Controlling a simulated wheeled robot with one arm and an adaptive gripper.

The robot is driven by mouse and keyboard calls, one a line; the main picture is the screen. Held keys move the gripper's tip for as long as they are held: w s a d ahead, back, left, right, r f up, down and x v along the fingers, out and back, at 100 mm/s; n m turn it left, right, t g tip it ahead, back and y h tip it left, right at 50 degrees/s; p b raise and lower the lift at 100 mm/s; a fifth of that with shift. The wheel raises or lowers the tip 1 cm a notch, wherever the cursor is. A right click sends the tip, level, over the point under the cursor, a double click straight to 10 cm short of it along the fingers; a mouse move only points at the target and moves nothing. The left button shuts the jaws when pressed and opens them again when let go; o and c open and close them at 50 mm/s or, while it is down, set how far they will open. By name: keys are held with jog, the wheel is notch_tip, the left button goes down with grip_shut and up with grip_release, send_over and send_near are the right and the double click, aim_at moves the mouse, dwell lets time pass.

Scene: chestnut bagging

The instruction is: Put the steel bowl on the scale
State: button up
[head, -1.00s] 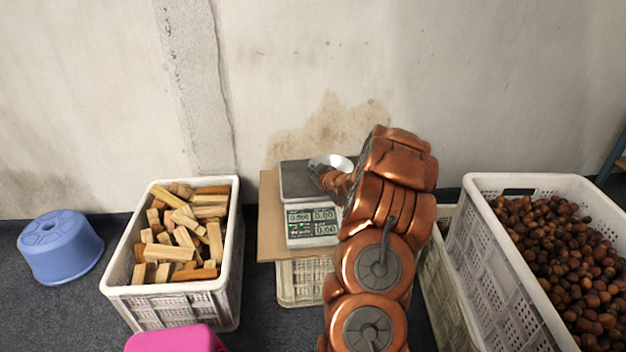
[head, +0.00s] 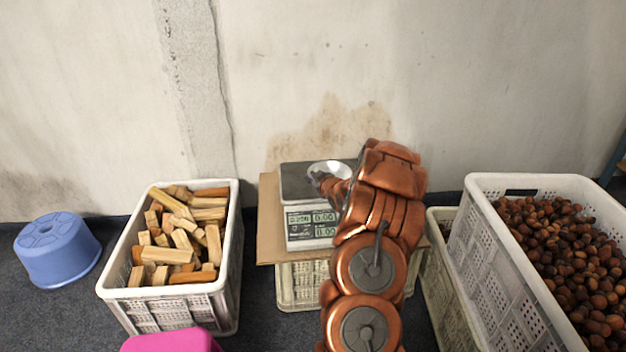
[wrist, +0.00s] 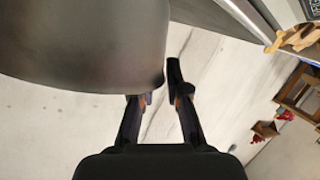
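The steel bowl (head: 331,167) is at the back right of the scale's plate, partly hidden by my gripper. It looks to be touching the plate. The scale (head: 297,183) has a grey plate and a lit front display, and stands on a cardboard sheet. My gripper (head: 322,181) reaches the bowl from the right front. In the wrist view the bowl (wrist: 85,45) fills the upper left. My gripper (wrist: 162,95) has its fingertips close together on either side of the bowl's edge, seemingly shut on it. The left fingertip is partly hidden by the bowl.
The cardboard (head: 268,215) lies on a white crate (head: 300,287). A crate of wood blocks (head: 232,225) stands left, a crate of chestnuts (head: 482,230) right. A blue tub (head: 58,250) and a pink stool (head: 172,342) are on the left. The wall is behind.

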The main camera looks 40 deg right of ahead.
jog(key=shift+o, duration=1.2)
